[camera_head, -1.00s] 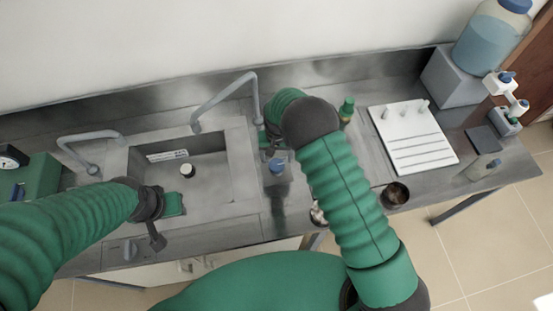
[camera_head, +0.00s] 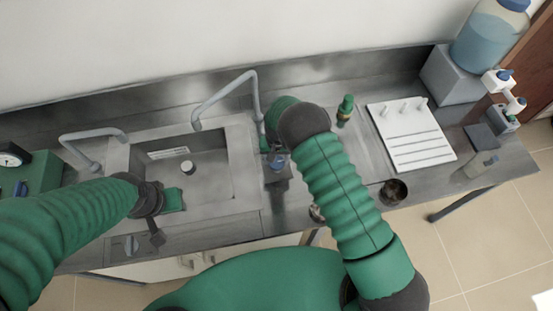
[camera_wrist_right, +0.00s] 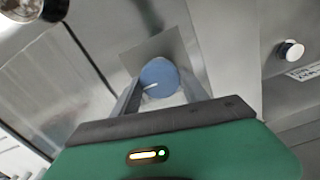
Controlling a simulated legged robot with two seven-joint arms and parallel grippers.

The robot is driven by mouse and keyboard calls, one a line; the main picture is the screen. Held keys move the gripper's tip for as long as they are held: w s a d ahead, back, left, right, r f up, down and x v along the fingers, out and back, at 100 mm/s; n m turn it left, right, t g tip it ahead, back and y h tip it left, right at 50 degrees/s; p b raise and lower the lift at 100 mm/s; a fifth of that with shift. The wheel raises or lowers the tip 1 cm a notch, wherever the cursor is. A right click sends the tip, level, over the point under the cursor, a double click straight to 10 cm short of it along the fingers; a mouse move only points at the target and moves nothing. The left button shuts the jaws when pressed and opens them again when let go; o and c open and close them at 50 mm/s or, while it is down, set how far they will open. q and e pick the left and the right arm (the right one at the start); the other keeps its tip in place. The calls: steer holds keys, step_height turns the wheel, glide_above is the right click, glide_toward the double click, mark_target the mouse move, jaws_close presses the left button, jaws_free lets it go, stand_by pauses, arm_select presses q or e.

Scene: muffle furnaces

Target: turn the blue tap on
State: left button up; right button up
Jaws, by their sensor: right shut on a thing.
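The blue tap knob (camera_head: 276,161) stands on the steel counter just right of the sink, on a grey square plate. In the right wrist view the round blue knob (camera_wrist_right: 160,77) has a white line pointing left and slightly down. My right gripper (camera_wrist_right: 160,92) is shut on the knob, with one finger on each side. In the head view my right gripper (camera_head: 272,150) is partly hidden by its arm. My left gripper (camera_head: 156,222) hangs over the front left of the sink; its jaw opening cannot be made out.
A tall grey spout (camera_head: 226,98) arches over the sink (camera_head: 222,190), close to my right gripper. A second spout (camera_head: 88,140) is at the left. A green-capped bottle (camera_head: 345,108), a white rack (camera_head: 410,135) and a dark cup (camera_head: 394,190) stand to the right.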

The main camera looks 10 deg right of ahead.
steer(key=shift+c, duration=0.2)
steer(key=shift+f+n+b, duration=0.1)
steer(key=shift+n+b, duration=1.2)
steer(key=shift+n, duration=0.2)
steer(key=shift+n+b, duration=0.65)
steer(key=shift+n, duration=0.45)
steer(key=shift+n+b, duration=0.4)
steer(key=shift+n, duration=0.5)
steer(key=shift+r, duration=0.2)
steer(key=o, duration=1.4)
steer(key=shift+s, duration=0.15)
steer(key=shift+c, duration=0.2)
